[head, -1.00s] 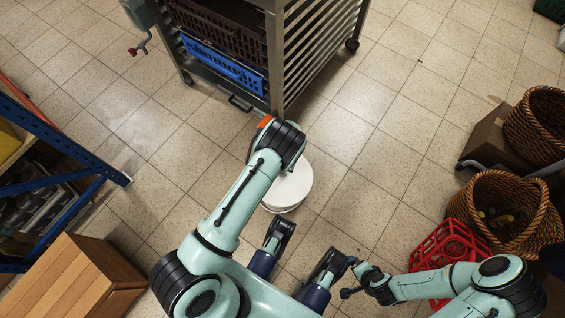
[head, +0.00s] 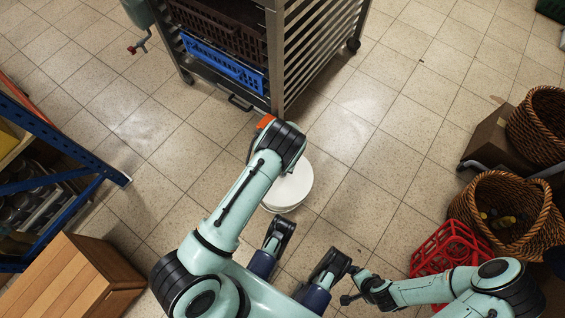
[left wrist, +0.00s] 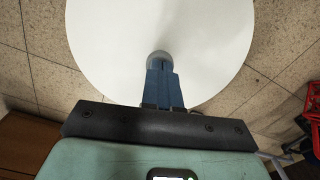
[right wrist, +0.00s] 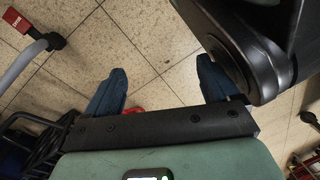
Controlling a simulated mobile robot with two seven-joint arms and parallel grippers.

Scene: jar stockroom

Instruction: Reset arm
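My left arm reaches up the middle of the head view, its wrist above a white round-topped thing (head: 289,187); the arm hides its own fingers there. In the left wrist view my left gripper (left wrist: 160,64) has its blue fingers together in front of the white round top (left wrist: 110,40). A pale rounded shape shows at the fingertips; I cannot tell whether it is something held. My right arm is folded low at the right of the head view. In the right wrist view my right gripper (right wrist: 160,66) is open and empty, with floor tiles between its fingers.
A metal rack (head: 310,55) with a blue crate (head: 222,65) stands ahead. A blue shelf frame (head: 75,150) and a wooden box (head: 75,280) are at left. A red crate (head: 447,248) and wicker baskets (head: 505,235) are at right.

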